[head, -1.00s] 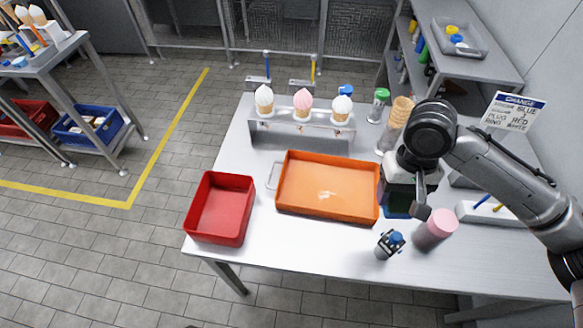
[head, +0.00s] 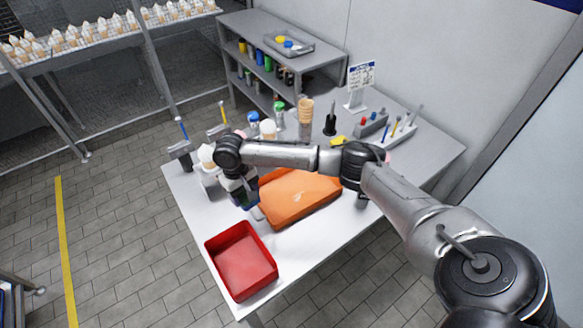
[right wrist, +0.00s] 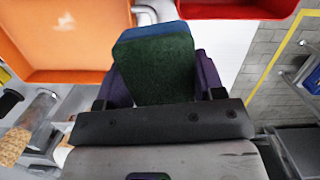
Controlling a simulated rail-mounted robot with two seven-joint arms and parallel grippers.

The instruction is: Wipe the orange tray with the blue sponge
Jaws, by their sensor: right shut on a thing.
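The orange tray (head: 320,200) lies on the table, partly behind my right arm, with a pale mark on its floor. Its corner and the mark also show in the right wrist view (right wrist: 70,65). My right gripper (head: 241,192) is at the tray's left end, near its handle. It is shut on the blue sponge (right wrist: 156,68), which has a dark green face and a blue edge. In the wrist view the sponge is held between purple fingers, beside the tray. I cannot tell its height above the table. My left gripper is not in view.
A red bin (head: 268,231) stands in front of the tray, near the table edge. Bare table lies right of the bin.

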